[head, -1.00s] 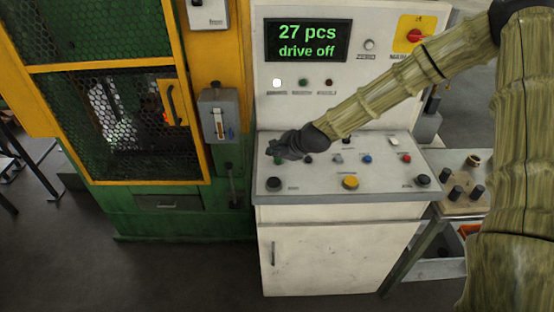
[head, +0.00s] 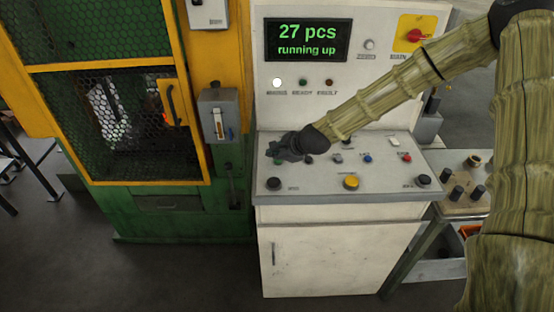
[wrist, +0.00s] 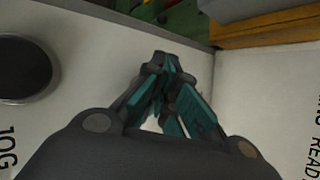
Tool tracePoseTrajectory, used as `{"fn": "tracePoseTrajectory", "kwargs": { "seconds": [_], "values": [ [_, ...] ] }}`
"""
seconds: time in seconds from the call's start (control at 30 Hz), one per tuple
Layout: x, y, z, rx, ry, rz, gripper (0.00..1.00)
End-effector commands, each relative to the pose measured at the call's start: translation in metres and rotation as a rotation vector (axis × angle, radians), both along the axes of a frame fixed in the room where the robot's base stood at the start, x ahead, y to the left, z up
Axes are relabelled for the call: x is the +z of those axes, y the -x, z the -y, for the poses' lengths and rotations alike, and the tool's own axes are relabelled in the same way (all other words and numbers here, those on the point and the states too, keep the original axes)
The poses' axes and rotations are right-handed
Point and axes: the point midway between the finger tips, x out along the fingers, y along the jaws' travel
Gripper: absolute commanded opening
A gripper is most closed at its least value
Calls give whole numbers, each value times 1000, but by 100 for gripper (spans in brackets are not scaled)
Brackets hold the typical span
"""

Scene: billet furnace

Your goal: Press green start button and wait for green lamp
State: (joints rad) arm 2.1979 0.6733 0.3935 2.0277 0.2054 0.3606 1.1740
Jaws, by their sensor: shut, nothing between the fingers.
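My gripper (head: 276,151) is shut and empty, low over the back left of the control desk (head: 320,183). In the wrist view its fingertips (wrist: 166,62) are together and point down at the panel. The green start button is hidden or nearly hidden by my gripper, so I cannot tell whether the fingers touch it. The display (head: 308,40) reads "27 pcs, running up". On the upright panel the white lamp (head: 277,82) is lit. The green lamp (head: 303,83) beside it looks dark, and so does the red lamp (head: 329,82).
A yellow button (head: 351,182), a blue button (head: 367,158), a red button (head: 406,157) and black knobs (head: 274,184) are on the desk. The green and yellow machine with a mesh door (head: 130,110) stands to the left. A side table (head: 462,205) is at right.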

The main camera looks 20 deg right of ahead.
Motion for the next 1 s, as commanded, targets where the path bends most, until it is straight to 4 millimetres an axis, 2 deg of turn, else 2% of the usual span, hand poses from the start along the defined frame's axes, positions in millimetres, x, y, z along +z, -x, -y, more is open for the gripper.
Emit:
{"fn": "tracePoseTrajectory", "kwargs": {
  "seconds": [0.5,1.0],
  "values": [
    [16,0,0,1,1,0,0],
    [22,0,0,0,0,0,0]
  ]
}}
